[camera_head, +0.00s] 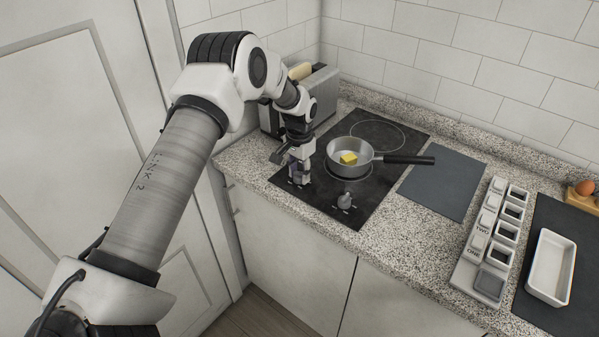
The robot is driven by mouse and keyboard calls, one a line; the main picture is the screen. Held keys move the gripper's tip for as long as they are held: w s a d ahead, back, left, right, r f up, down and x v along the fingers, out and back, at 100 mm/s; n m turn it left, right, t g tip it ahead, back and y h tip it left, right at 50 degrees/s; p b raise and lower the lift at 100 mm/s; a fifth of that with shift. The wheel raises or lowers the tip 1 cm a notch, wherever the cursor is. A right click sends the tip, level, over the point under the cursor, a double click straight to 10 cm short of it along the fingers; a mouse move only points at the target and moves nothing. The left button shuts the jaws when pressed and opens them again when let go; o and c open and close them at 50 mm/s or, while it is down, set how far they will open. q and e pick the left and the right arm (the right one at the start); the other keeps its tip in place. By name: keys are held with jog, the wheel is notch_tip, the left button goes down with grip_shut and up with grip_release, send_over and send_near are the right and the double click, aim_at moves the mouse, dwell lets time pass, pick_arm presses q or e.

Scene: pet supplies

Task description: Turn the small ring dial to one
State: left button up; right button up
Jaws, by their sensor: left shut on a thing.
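The black cooktop (318,198) is set in the granite counter and has two ring outlines. One dial (345,201) stands clear near its front edge, with small pale marks around it. My left gripper (298,179) points down at the cooktop's front left corner, left of that dial. It is shut on a second dial, which its fingers almost wholly hide, so its pointer and setting cannot be read. A steel pan (362,171) with yellow butter (348,158) sits on the front ring, its black handle pointing right. My right gripper is not in view.
A toaster (322,88) stands behind my left wrist. Right of the cooktop lie a dark grey board (442,182), a white rack of labelled blocks (466,276), a white dish (551,267) on a dark mat, and eggs (585,187) in a wooden holder.

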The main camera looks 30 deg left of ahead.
aim_at(299, 172)
pick_arm(q)
jog(key=shift+s+f, duration=0.1)
jog(key=shift+f, duration=0.05)
jog(key=o, duration=1.2)
jog(key=shift+c, duration=0.2)
notch_tip(299, 172, up, 12)
